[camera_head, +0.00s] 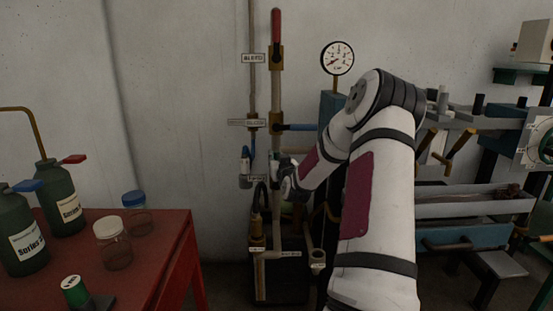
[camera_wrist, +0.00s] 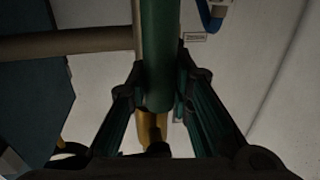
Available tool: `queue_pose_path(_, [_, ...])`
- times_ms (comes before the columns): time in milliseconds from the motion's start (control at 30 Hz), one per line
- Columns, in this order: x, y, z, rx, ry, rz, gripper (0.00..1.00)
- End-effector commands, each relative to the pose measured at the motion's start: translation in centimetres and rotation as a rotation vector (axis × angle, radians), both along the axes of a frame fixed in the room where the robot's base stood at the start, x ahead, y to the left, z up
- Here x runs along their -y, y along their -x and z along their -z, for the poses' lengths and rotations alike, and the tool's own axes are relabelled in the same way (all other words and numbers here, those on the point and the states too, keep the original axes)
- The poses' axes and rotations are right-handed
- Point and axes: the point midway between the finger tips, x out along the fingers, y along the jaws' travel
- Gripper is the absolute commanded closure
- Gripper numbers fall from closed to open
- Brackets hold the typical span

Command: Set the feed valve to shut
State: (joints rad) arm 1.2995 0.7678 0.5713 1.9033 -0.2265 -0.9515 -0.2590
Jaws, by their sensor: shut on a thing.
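A green handle (camera_wrist: 160,55) runs between the two fingers of my gripper (camera_wrist: 160,88) in the wrist view, and the fingers are shut on it. A brass valve body (camera_wrist: 152,132) shows just below the handle. Higher on the same pipe are a blue lever (camera_head: 298,127) pointing right and a red lever (camera_head: 276,24) standing upright. The labels are too small to tell which valve is the feed.
A red table (camera_head: 172,243) at left holds green bottles (camera_head: 62,198) and lidded jars (camera_head: 113,248). A pressure gauge (camera_head: 337,58) stands right of the pipes. A blue-handled fitting (camera_head: 245,158) is close left of my gripper. Machinery and a trough (camera_head: 470,207) fill the right.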

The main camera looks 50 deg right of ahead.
Motion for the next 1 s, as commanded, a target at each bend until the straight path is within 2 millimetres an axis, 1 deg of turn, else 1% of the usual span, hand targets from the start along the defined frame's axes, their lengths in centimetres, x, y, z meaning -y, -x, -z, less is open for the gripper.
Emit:
queue_pose_path(200, [0.2,0.2,0.0,0.016,-0.014,0.001,1.0])
queue_pose_path(367, [0.6,0.7,0.1,0.063,-0.054,0.0,1.0])
queue_pose_path(667, [2.4,2.8,0.7,0.241,-0.206,0.002,1.0])
queue_pose_path(1000, [4.5,5.2,2.5,0.488,-0.416,0.002,1.0])
